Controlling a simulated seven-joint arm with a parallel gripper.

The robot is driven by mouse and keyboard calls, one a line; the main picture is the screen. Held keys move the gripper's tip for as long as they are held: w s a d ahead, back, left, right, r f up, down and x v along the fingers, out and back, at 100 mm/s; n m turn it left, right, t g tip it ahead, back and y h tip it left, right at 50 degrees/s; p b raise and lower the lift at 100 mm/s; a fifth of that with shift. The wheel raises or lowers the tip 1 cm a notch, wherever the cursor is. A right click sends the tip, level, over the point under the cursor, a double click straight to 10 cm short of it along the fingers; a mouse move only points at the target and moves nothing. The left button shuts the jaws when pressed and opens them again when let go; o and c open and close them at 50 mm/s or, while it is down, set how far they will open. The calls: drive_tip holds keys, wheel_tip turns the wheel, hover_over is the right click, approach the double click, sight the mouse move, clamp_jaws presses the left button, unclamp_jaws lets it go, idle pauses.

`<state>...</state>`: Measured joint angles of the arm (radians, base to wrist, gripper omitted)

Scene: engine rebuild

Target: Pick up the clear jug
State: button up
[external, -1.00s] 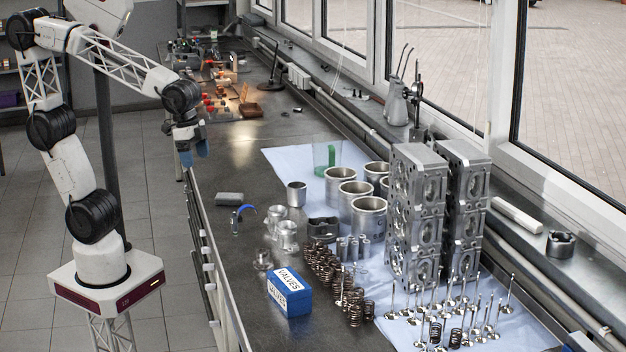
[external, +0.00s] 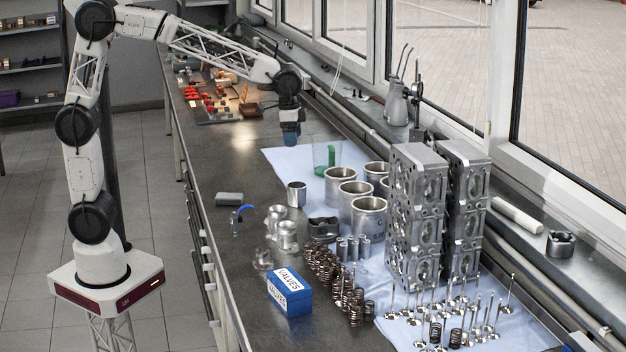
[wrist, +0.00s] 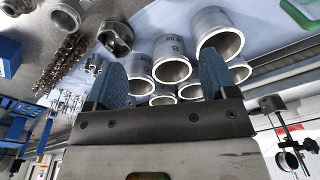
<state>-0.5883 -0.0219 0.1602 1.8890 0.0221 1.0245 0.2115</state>
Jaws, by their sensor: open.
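The clear jug (external: 327,158) stands on the pale blue sheet near the back of the bench. It is see-through, with a green handle side. In the wrist view a green piece, likely its handle (wrist: 300,14), shows at the top right edge; the rest of the jug is cut off or hard to see. My gripper (external: 291,138) hangs above the bench, fingers down, to the left of and beyond the jug, apart from it. In the wrist view my gripper (wrist: 160,82) has its two blue fingers well apart with nothing held between them.
Metal cylinder liners (external: 347,195) stand close in front of the jug. Tall stacked cylinder heads (external: 418,215) stand to the right. The window ledge and rail (external: 345,118) run behind. The bench left of the sheet (external: 245,155) is mostly clear.

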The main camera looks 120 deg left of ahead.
drive_tip(key=a+f+n, duration=0.1)
drive_tip(key=a+f, duration=0.3)
drive_tip(key=a, duration=1.3)
drive_tip(key=n+g, duration=0.1)
hover_over(330, 152)
drive_tip(key=a, duration=0.1)
drive_tip(key=f, duration=0.5)
drive_tip(key=shift+s+a+f, duration=0.15)
drive_tip(key=shift+s+f, duration=0.15)
drive_tip(key=shift+s, duration=0.05)
drive_tip(key=shift+f, duration=1.25)
drive_tip(key=shift+f, duration=0.1)
drive_tip(key=shift+f, duration=2.5)
drive_tip(key=shift+c, duration=0.3)
drive_tip(key=c, duration=1.1)
